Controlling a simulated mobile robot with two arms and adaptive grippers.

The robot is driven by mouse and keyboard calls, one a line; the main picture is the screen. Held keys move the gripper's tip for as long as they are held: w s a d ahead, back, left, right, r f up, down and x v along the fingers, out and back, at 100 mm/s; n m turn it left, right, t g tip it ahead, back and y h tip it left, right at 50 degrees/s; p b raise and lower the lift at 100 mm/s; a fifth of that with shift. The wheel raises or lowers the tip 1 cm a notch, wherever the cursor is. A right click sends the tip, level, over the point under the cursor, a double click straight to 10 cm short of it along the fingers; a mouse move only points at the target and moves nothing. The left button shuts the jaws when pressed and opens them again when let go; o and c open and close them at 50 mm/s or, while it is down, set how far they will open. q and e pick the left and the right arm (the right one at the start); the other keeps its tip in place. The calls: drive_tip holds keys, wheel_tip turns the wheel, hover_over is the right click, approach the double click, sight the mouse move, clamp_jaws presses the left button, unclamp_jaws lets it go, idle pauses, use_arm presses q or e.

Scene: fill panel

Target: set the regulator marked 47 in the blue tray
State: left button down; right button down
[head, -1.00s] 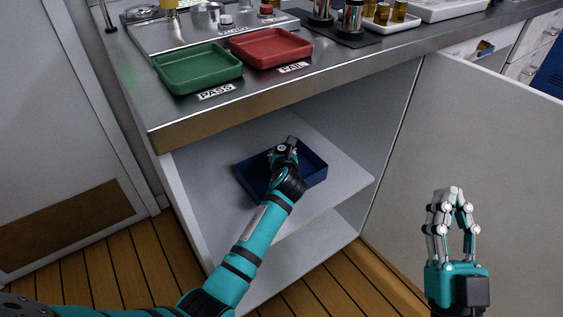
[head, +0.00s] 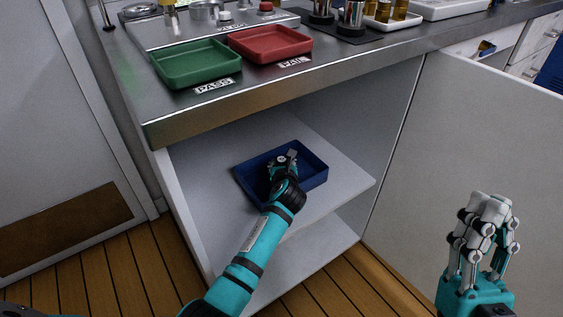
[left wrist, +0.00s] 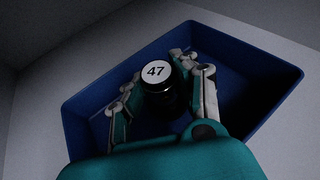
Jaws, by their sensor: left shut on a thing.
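The regulator (left wrist: 168,100) is a dark cylinder with a white top disc marked 47. In the left wrist view it stands between the fingers of my left gripper (left wrist: 158,88), which is shut on it. The blue tray (head: 316,182) rests on the shelf inside the open cabinet. My left gripper (head: 284,162) is down inside the tray's outline, and the regulator is mostly hidden by it in the head view. Whether the regulator's base touches the tray floor cannot be told. My right gripper (head: 490,208) is at the lower right, empty; its finger opening is unclear.
The metal counter (head: 330,75) overhangs the cabinet shelf. On it are a green PASS tray (head: 197,65), a red FAIL tray (head: 271,45) and several cylinders behind. The open cabinet door (head: 480,150) bounds the right side. The shelf around the blue tray is clear.

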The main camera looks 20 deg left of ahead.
use_arm(q)
drive_tip(key=shift+f, duration=0.15)
drive_tip(key=c, duration=1)
unclamp_jaws()
